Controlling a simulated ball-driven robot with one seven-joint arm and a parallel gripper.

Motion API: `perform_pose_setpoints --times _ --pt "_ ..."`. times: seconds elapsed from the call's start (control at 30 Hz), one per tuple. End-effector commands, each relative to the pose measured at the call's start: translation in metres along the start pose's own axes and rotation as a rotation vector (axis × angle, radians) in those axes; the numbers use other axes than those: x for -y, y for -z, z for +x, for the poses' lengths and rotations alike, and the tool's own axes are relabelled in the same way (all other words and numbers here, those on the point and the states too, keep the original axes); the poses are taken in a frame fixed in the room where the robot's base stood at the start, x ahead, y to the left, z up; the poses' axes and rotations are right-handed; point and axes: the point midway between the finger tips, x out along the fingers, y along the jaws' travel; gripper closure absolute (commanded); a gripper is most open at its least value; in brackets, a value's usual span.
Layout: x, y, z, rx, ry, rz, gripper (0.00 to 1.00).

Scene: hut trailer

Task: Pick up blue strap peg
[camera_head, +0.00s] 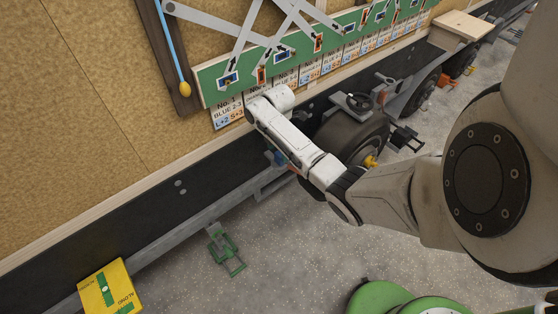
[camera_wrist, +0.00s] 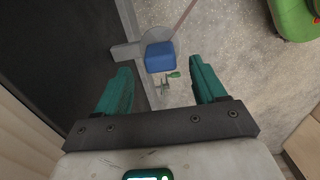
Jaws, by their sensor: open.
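A blue block-like piece (camera_wrist: 159,56), which looks like the blue strap peg, shows in the wrist view just beyond and between my fingertips. My gripper (camera_wrist: 159,66) has two teal fingers spread wide apart with nothing held between them. The blue piece looks apart from both fingers; its exact distance is hard to tell. In the head view a small blue patch (camera_head: 277,157) shows under my white arm beside the trailer's dark side rail. My fingers are hidden there behind the arm.
A green board (camera_head: 240,68) with coloured tags and numbered cards runs along the tan wall. A trailer wheel (camera_head: 350,135) stands close right of my arm. A green metal stand (camera_head: 226,250) is on the gravel, and a yellow box (camera_head: 109,289) lies lower left.

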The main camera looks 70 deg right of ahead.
Motion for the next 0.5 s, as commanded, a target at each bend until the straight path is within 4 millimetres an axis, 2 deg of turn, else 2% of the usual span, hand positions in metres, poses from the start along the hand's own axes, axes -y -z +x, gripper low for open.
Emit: perform_pose_setpoints --times 0.2,0.5 --pt "0.001 -0.003 0.03 0.0 0.003 -0.001 0.3" --pt "0.001 -0.003 0.037 0.0 0.0 0.0 0.3"
